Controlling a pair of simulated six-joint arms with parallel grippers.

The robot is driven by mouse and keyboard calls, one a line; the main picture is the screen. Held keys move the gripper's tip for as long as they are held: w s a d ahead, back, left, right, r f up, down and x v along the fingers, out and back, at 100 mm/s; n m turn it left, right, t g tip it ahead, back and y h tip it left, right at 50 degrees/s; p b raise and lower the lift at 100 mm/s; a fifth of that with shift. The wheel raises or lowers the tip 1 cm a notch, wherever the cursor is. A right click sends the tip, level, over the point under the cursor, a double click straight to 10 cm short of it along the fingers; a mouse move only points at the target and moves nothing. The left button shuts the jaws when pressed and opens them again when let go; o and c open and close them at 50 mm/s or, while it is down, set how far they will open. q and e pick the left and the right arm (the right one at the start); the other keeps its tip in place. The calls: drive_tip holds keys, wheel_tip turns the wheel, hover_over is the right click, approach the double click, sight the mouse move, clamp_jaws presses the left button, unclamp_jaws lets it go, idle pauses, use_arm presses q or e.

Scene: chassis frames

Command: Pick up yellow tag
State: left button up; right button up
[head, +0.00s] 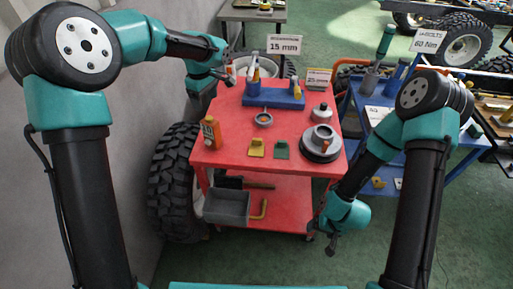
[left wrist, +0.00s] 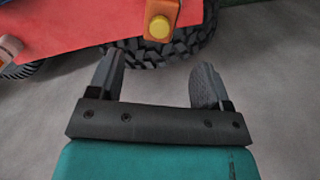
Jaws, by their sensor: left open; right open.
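The yellow tag (head: 256,148) lies on the front part of the red cart top, next to a green tag (head: 281,149). My left gripper (head: 229,80) is open and empty at the cart's back left, well away from the yellow tag. In the left wrist view its two fingers (left wrist: 155,88) are spread apart with nothing between them. My right gripper (head: 322,240) hangs low at the cart's front right, below the top and apart from the tag. The yellow tag does not show in the left wrist view.
A tyre (head: 174,180) stands left of the cart.

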use_arm(q)
drive_tip(key=shift+c, duration=0.5)
drive_tip(key=c, duration=0.4)
drive_tip(key=d+f+n, duration=0.1)
drive_tip(key=d, duration=0.5)
drive_tip(key=d+f+n, duration=0.1)
drive_tip(key=d+n, duration=0.1)
drive_tip(key=d, duration=0.4)
drive_tip(key=d+f+n, duration=0.1)
drive_tip(key=d, duration=0.5)
drive_tip(key=shift+w+d+f, duration=0.15)
drive_tip(key=shift+w+d, duration=0.05)
drive_tip(key=shift+d, duration=0.1)
approach(259, 139)
wheel_tip(259, 139, down, 5)
drive_tip(key=shift+f, duration=0.1)
